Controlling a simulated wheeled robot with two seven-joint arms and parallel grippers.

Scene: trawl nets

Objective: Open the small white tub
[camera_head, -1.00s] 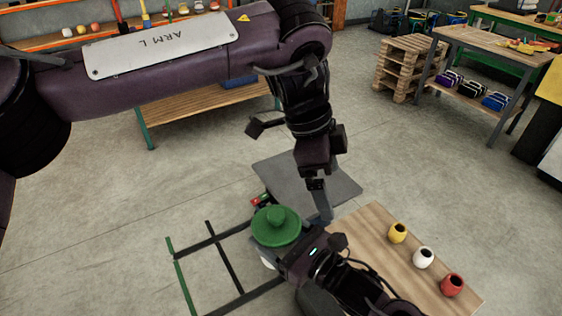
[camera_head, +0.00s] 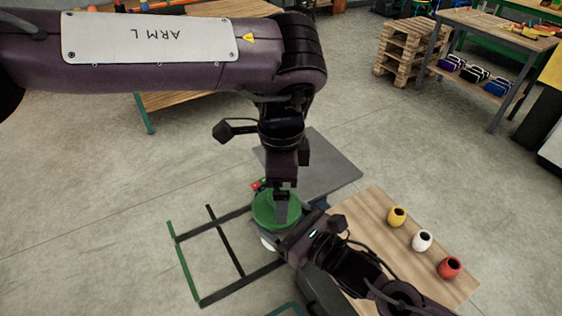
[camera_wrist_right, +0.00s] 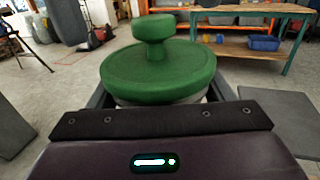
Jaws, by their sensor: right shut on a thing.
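The small white tub (camera_head: 267,244) shows only as a pale sliver under its round green lid (camera_head: 264,212). In the right wrist view the lid (camera_wrist_right: 158,75) sits level on the tub, with its green knob (camera_wrist_right: 153,28) on top. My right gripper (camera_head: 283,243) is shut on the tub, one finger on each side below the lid. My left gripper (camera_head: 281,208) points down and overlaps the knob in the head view. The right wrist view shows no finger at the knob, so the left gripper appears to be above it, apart. Its finger opening is unclear.
A wooden surface (camera_head: 375,220) at right holds a yellow pot (camera_head: 397,216), a white pot (camera_head: 422,240) and a red pot (camera_head: 449,267). A grey panel (camera_head: 330,165) lies behind the tub. Black and green strips (camera_head: 240,286) mark the floor at left.

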